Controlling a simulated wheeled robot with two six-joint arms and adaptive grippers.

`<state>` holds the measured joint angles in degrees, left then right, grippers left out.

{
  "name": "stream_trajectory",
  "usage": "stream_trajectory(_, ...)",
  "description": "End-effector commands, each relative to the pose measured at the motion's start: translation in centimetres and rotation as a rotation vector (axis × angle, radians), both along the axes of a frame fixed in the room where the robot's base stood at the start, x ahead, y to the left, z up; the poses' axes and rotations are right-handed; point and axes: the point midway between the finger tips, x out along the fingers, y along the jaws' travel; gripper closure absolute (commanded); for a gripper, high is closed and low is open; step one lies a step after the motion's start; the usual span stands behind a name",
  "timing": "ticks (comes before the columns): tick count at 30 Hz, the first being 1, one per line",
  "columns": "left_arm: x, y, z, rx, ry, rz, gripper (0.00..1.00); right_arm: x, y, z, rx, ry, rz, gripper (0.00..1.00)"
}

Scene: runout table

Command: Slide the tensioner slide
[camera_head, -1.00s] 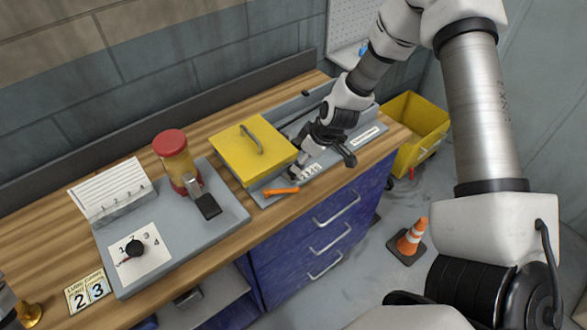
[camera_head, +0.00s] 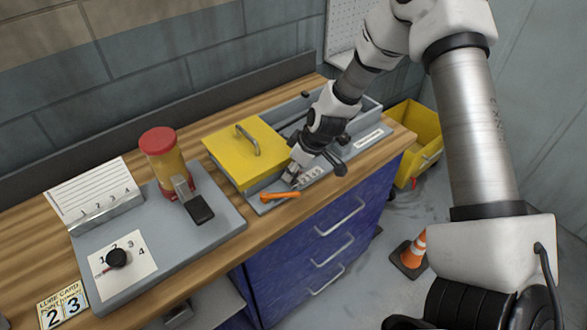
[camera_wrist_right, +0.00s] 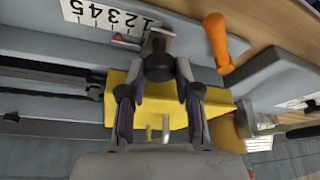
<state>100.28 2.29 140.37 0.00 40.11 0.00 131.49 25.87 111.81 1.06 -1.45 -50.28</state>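The tensioner slide shows in the right wrist view as a small metal plate with a dark knob (camera_wrist_right: 160,65), beside a 1-to-5 number scale (camera_wrist_right: 110,18) with a red pointer mark near the 3. My right gripper (camera_wrist_right: 161,70) has a finger on each side of the knob and appears closed on it. In the head view my right gripper (camera_head: 291,178) reaches down at the front of the grey fixture (camera_head: 370,137), just left of the scale (camera_head: 311,174). The gripper partly hides the slide there. My left gripper is not in view.
A yellow cover (camera_head: 225,150) with a handle is left of my gripper. An orange handle (camera_head: 280,195) lies close in front. A red-lidded jar (camera_head: 165,160) and a black knob (camera_head: 116,258) are on the left panel. A yellow bin (camera_head: 415,130) and a cone (camera_head: 412,252) stand right.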

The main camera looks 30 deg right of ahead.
Motion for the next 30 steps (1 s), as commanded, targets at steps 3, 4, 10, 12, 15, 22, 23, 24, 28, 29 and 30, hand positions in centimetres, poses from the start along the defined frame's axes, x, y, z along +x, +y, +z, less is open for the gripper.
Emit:
stream_trajectory(3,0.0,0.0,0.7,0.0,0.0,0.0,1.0,-0.1,-0.4,0.3,0.002,0.003,-0.001,1.0)
stream_trajectory(4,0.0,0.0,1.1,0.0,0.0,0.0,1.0,-0.1,-0.7,0.4,0.003,0.004,-0.001,1.0)
stream_trajectory(10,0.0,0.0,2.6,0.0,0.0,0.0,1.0,0.1,-2.7,0.1,0.001,0.004,0.0,1.0)
stream_trajectory(12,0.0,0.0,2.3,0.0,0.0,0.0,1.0,0.1,-2.6,-0.1,0.001,0.004,0.001,1.0)
stream_trajectory(15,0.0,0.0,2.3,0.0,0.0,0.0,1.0,0.1,-2.6,-0.1,0.001,0.004,0.0,1.0)
stream_trajectory(22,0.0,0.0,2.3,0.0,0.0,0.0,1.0,0.1,-2.6,-0.1,0.001,0.004,0.0,0.43)
stream_trajectory(23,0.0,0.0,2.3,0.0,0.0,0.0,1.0,0.1,-2.6,-0.1,0.001,0.003,0.0,0.43)
stream_trajectory(24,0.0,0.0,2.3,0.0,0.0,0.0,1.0,0.1,-2.6,-0.1,0.001,0.003,0.0,0.43)
stream_trajectory(28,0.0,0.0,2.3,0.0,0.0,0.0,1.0,0.1,-2.6,0.0,0.001,0.003,0.001,0.43)
stream_trajectory(29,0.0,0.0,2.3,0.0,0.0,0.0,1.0,0.1,-2.6,0.1,0.001,0.002,0.001,0.43)
stream_trajectory(30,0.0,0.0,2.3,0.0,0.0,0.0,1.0,0.1,-2.6,0.2,0.002,0.002,0.001,0.43)
